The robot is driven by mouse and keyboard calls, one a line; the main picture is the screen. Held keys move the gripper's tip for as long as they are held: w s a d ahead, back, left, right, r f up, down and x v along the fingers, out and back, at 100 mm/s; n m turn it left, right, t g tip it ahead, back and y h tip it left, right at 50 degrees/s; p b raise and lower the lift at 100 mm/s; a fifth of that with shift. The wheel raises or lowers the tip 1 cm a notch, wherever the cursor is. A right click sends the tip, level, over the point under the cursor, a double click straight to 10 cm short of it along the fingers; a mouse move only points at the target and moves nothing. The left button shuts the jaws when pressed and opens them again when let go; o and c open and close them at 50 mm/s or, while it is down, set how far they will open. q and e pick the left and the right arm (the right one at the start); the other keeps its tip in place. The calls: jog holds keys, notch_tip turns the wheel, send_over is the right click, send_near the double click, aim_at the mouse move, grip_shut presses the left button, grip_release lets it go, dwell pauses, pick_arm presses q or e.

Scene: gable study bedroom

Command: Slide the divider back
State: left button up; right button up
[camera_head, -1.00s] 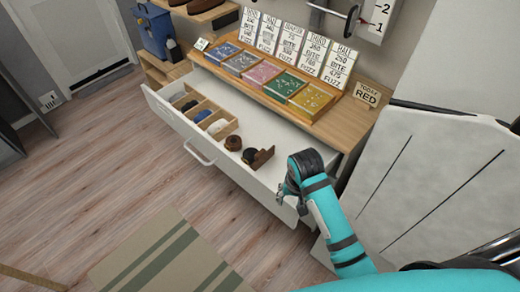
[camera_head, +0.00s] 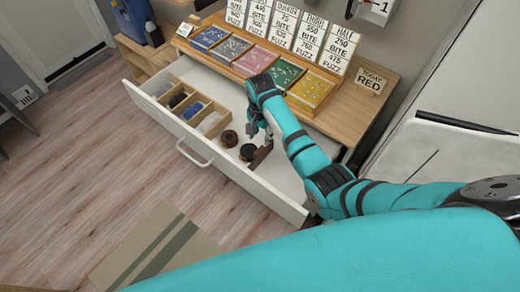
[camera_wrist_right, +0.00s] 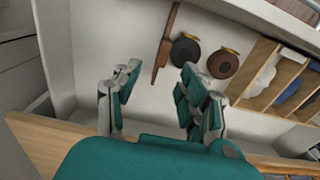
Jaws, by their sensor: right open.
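The divider, a narrow dark-brown wooden piece (camera_head: 263,154), stands in the open white drawer (camera_head: 285,183), to the right of two round rolls. In the right wrist view the divider (camera_wrist_right: 166,42) runs upright ahead of the fingers, with a wider part at its lower end. My right gripper (camera_head: 258,127) is over the drawer close to the divider. In the wrist view this gripper (camera_wrist_right: 158,84) is open and empty, and the divider shows beyond the gap between its fingers. My left gripper is not in view.
A brown roll (camera_head: 228,138) and a black roll (camera_head: 247,152) lie left of the divider. A wooden organiser (camera_head: 206,106) with several compartments fills the drawer's left part. Above stands a desk (camera_head: 357,101) with coloured trays and signs. The drawer's right end is bare.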

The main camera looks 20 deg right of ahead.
send_over(260, 150)
notch_tip(260, 150, down, 5)
jog(key=shift+s+a+r, duration=0.1)
jog(key=shift+a+r, duration=0.05)
jog(key=shift+r, duration=0.05)
notch_tip(260, 150, down, 5)
jog(key=shift+r+b, duration=0.15)
jog(key=shift+b, duration=0.25)
notch_tip(260, 150, down, 2)
jog(key=c, duration=0.4)
grip_shut()
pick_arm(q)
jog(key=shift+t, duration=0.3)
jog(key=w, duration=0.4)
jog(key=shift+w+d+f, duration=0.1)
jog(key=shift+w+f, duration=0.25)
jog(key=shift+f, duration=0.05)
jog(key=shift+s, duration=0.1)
